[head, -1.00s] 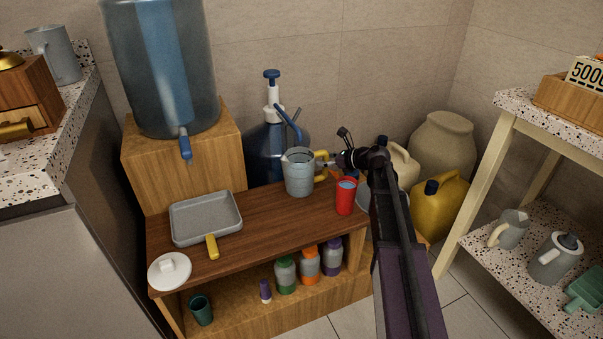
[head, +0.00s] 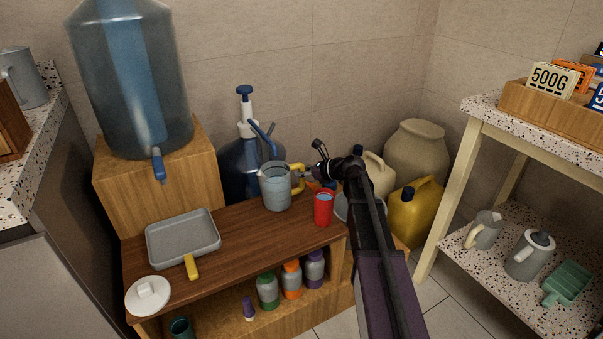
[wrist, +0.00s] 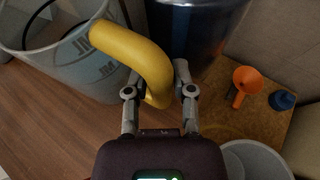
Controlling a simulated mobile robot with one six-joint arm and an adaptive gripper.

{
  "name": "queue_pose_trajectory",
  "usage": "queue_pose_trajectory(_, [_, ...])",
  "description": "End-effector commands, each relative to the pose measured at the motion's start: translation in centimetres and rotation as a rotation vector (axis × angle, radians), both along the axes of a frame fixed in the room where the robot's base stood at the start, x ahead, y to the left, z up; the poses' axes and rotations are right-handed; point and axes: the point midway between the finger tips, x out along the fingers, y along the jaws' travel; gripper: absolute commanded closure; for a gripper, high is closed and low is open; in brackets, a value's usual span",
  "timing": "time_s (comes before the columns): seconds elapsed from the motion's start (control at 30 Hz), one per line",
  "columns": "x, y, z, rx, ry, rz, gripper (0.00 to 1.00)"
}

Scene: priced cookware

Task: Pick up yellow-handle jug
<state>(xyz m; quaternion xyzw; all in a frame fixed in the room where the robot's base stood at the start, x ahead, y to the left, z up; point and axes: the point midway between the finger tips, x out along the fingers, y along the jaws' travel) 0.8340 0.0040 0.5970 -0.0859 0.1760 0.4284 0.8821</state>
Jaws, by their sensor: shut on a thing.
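The grey jug (head: 275,188) with a yellow handle (head: 298,179) is upright at the back of the brown wooden shelf top. In the wrist view the jug (wrist: 75,60) is at the upper left, with its yellow handle (wrist: 145,60) reaching between my fingers. My gripper (head: 303,174) comes from the right and is shut on the handle; the fingers (wrist: 160,90) sit on both sides of it. I cannot tell whether the jug's base touches the shelf top.
A red cup (head: 323,210) stands close in front of my gripper. A blue sprayer (head: 240,170) is right behind the jug. A grey pan (head: 182,238) and white lid (head: 148,294) lie to the left. An orange funnel (wrist: 243,82) is at the right in the wrist view.

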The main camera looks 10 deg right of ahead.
Motion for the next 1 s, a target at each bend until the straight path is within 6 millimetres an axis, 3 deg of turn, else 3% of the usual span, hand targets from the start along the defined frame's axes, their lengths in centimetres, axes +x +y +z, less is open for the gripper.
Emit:
queue_pose_trajectory(0.33, [-0.1, -0.1, 1.1, 0.005, 0.0, -0.002, 1.0])
queue_pose_trajectory(1.0, [-3.7, -4.6, 1.0, 0.005, 0.0, -0.002, 1.0])
